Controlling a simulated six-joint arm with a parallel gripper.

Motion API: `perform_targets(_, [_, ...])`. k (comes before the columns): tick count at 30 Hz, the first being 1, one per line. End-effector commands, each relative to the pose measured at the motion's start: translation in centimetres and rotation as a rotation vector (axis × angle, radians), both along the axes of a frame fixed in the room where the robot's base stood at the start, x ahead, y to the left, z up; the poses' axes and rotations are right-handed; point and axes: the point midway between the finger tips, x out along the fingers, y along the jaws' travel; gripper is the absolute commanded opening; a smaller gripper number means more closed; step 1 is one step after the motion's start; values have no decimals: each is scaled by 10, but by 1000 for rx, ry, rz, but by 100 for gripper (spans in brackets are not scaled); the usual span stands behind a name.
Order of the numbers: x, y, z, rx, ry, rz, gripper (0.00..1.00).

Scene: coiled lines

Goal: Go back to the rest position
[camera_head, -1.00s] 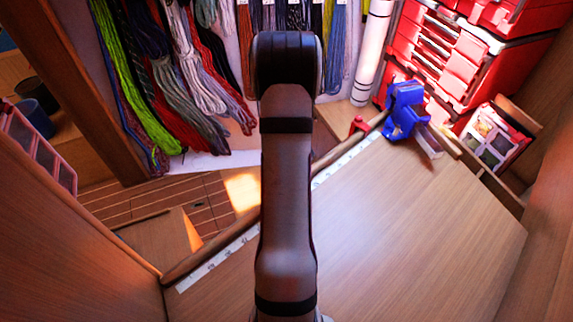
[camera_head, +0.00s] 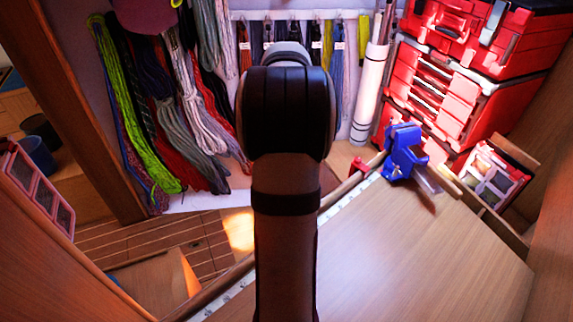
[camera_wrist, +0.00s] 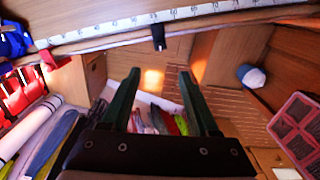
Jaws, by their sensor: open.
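My gripper (camera_wrist: 160,100) shows in the wrist view with its two dark green fingers spread apart and nothing between them. It hangs in free air above the cabin floor, beyond the table edge with the white measuring strip (camera_wrist: 165,17). In the head view my arm rises through the middle of the picture, and the gripper itself is hidden behind it. Coiled lines hang on the back wall, among them a lime green line (camera_head: 130,110) and a grey line (camera_head: 200,115). Coloured lines also show beyond the fingertips in the wrist view.
The wooden table (camera_head: 420,260) is bare. A blue clamp (camera_head: 402,152) sits on its far edge. Red toolboxes (camera_head: 450,90) stand at the back right, beside a white roll (camera_head: 370,100). A blue pot (camera_head: 37,152) stands at the left.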

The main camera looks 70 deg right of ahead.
Motion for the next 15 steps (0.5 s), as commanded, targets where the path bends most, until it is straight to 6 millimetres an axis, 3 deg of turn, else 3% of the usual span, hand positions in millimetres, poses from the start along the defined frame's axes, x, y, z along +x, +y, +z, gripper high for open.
perform_targets(10, [6,7,2,1,-2,7,61])
perform_targets(11, [13,15,4,2,-5,14,61])
perform_targets(13, [39,51,16,8,-15,38,61])
perform_targets(14, [53,74,22,13,-21,53,61])
perform_targets(15, [69,112,30,21,-28,73,61])
